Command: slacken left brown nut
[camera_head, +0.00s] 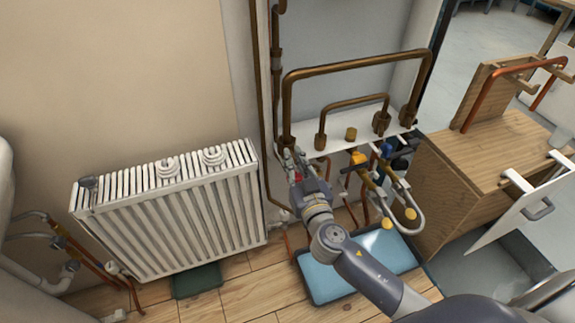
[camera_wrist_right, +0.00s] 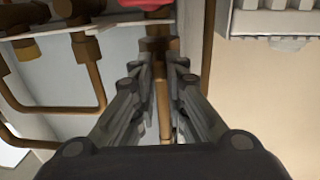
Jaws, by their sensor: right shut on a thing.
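The left brown nut (camera_head: 285,142) sits at the foot of the large brown pipe arch, at the left end of the white shelf. My right gripper (camera_head: 288,158) reaches up to it from below and covers part of it. In the right wrist view the fingers (camera_wrist_right: 158,64) are closed in around the brown nut (camera_wrist_right: 157,44), with the brown pipe running on between them. The exact contact is partly hidden by the fingertips. My left gripper is not in view.
Other brown nuts (camera_head: 381,122) and a smaller pipe arch (camera_head: 352,104) stand on the white shelf (camera_head: 345,136) to the right. Yellow and blue valves hang below it. A white radiator (camera_head: 180,215) is at the left, a blue tray (camera_head: 330,284) on the floor, a wooden cabinet (camera_head: 450,190) at the right.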

